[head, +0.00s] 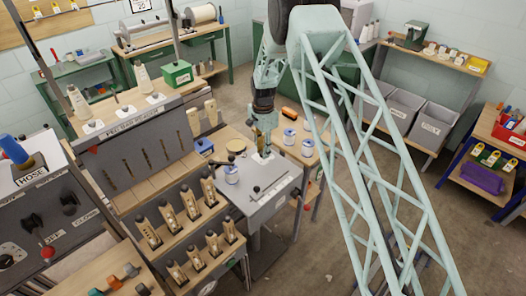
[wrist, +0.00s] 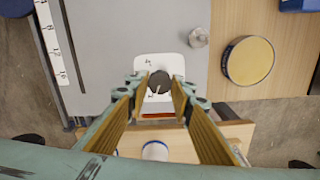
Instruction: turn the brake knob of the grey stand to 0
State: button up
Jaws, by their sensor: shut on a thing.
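My gripper (wrist: 158,86) is shut on the knob, one finger on each side. In the head view my gripper (head: 264,152) is low at the stand's far end and hides the knob.
A small metal knob (wrist: 198,38) and a yellow-topped round tin (wrist: 249,61) are right of the dial. Shelves of bobbins (head: 190,203) stand left.

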jog(key=shift+n+b, duration=0.3)
jog(key=shift+n, duration=0.1)
jog(key=n+b, duration=0.2)
jog(key=n, duration=0.2)
jog(key=n+b, duration=0.1)
jog(key=n, duration=0.5)
jog(key=shift+b, duration=0.4)
jog(key=n+b, duration=0.1)
jog(key=n, duration=1)
jog(key=shift+n+b, duration=0.3)
jog(key=shift+b, duration=0.1)
jog(key=o, duration=0.9)
jog(key=shift+c, duration=0.2)
jog(key=shift+r, duration=0.2)
